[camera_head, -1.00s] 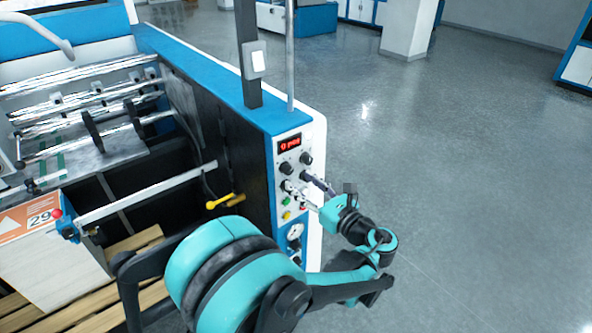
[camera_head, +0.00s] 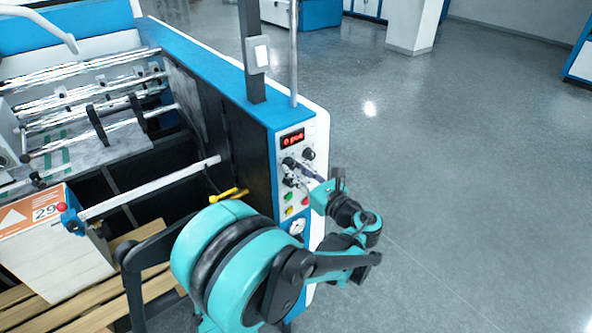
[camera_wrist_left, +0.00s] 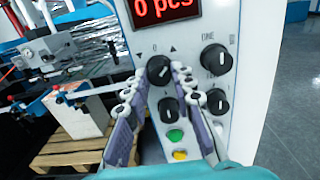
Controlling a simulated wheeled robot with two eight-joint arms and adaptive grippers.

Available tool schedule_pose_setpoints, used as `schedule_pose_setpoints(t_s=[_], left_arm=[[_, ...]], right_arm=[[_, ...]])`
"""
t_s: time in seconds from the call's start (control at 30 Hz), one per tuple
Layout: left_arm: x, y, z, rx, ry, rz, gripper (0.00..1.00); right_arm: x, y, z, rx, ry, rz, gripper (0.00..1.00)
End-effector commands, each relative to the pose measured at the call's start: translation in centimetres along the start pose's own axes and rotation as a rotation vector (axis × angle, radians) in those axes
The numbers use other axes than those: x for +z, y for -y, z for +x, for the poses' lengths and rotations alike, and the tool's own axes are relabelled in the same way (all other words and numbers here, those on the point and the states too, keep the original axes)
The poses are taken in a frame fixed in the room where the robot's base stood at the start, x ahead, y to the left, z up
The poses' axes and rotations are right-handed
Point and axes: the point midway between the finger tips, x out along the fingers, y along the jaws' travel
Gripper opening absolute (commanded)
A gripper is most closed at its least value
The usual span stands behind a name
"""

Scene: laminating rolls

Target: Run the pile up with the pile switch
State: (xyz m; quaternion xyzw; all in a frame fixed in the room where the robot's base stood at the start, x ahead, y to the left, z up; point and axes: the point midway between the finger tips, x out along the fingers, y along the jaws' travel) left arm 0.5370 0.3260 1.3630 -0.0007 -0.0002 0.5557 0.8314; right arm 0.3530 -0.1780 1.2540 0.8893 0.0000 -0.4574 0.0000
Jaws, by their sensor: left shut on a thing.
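The pile switch is a black rotary knob (camera_wrist_left: 158,70) marked with a down arrow, 0 and an up arrow, just below the red display in the left wrist view. My left gripper (camera_head: 297,168) is at the panel; in the left wrist view its fingertips (camera_wrist_left: 158,76) are shut on this knob, one on each side. The knob's exact pointer direction is hard to tell. The pile (camera_head: 50,255) is a pale stack with an orange label reading 29, over wooden slats at the left. My right gripper is not in view.
The red display (camera_wrist_left: 165,8) reads 0 pcs. More black knobs (camera_wrist_left: 216,60) sit close by to the right and below, with green (camera_wrist_left: 175,136) and yellow (camera_wrist_left: 180,155) buttons under them. Open floor (camera_head: 450,200) lies right of the machine.

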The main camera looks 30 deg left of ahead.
Motion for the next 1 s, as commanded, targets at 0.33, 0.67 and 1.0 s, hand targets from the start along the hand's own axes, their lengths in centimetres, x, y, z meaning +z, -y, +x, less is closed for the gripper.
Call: schedule_pose_setpoints(t_s=[0.33,0.67,1.0], left_arm=[[0.0,0.0,0.0,0.000,0.001,-0.104,0.00],[-0.1,0.1,0.0,-0.001,0.002,-0.369,0.00],[0.0,0.1,0.0,-0.001,0.002,-0.626,0.00]], right_arm=[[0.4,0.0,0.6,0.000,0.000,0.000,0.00],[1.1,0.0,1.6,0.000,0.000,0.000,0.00],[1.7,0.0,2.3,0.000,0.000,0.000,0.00]])
